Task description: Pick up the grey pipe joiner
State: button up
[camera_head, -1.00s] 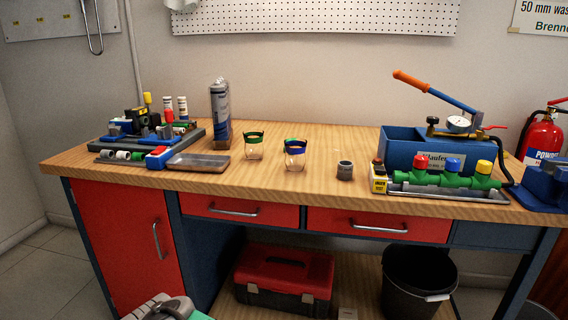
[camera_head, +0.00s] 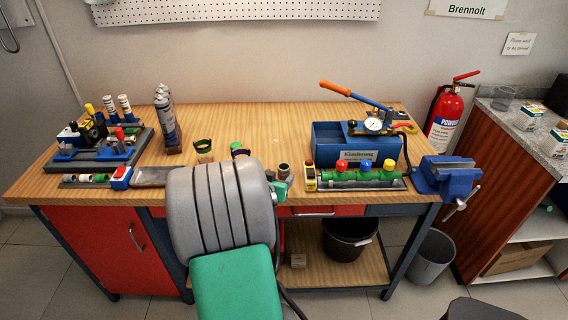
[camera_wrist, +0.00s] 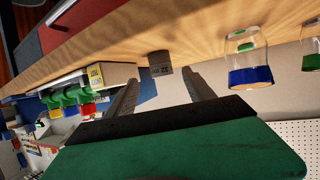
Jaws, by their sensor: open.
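The grey pipe joiner (camera_head: 283,171) stands on the wooden workbench (camera_head: 255,125), toward its front edge. In the wrist view the joiner (camera_wrist: 160,63) shows beyond and between my two fingertips, with small dark markings on its side. My gripper (camera_wrist: 163,82) is open and empty, its dark fingers on either side of the line to the joiner. In the head view my arm reaches over the bench front and hides most of my gripper, which is close to the left of the joiner.
A blue test pump (camera_head: 345,140) is behind the valves. A blue vise (camera_head: 445,178) sits at the right.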

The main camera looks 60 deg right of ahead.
aim_at(282, 172)
jog(key=p+x, duration=0.1)
jog(key=x, duration=0.6)
jog(key=shift+w+d+f+p, duration=0.15)
jog(key=shift+w+d+p, duration=0.05)
jog(key=shift+p, duration=0.1)
jog(key=shift+a, duration=0.1)
jog(key=shift+c, duration=0.2)
grip_shut()
